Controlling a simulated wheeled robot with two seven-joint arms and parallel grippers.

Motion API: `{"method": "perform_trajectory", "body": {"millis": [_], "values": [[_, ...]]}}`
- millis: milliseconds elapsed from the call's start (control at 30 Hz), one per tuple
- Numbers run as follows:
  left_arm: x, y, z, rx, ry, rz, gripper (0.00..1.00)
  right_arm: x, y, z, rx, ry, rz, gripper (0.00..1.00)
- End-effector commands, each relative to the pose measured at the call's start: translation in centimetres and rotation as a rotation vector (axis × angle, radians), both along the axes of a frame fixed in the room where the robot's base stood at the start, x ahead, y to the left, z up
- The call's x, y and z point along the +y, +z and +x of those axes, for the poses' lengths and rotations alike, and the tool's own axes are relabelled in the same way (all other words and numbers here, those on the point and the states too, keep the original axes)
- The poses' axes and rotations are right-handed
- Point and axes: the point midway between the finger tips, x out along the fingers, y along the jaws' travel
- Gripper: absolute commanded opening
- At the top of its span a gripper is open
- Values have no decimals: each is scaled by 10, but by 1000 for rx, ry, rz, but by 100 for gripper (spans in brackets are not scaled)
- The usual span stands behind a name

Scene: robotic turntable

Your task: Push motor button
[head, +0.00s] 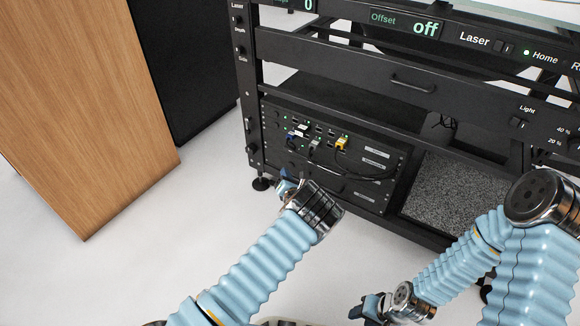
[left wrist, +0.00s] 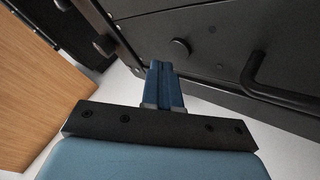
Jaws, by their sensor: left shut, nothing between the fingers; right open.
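My left gripper (head: 287,181) is in front of the lower left part of the black equipment rack (head: 345,60). In the left wrist view its blue fingers (left wrist: 160,66) are together, with nothing between them. A round black knob-like button (left wrist: 179,48) on the rack's dark panel is just beyond and slightly right of the fingertips. A small gap seems to show, but contact is hard to judge. I cannot read any label marking a motor button. My right gripper (head: 366,308) is low at the bottom of the head view, open and away from the rack.
A panel with cables and a yellow plug (head: 341,143) is above my left gripper. A black bar handle (left wrist: 262,78) sticks out to the right of the fingers. A wooden cabinet (head: 85,95) is at left. Bare white floor (head: 150,270) lies between.

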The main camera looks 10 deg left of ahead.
Motion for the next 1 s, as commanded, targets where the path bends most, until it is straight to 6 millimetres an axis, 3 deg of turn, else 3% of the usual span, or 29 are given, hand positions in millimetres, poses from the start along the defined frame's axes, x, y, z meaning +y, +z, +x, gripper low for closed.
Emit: {"method": "perform_trajectory", "body": {"millis": [1000], "values": [[-5,0,13,0,0,-1,0,0,-13,0,0,0,0,43]]}}
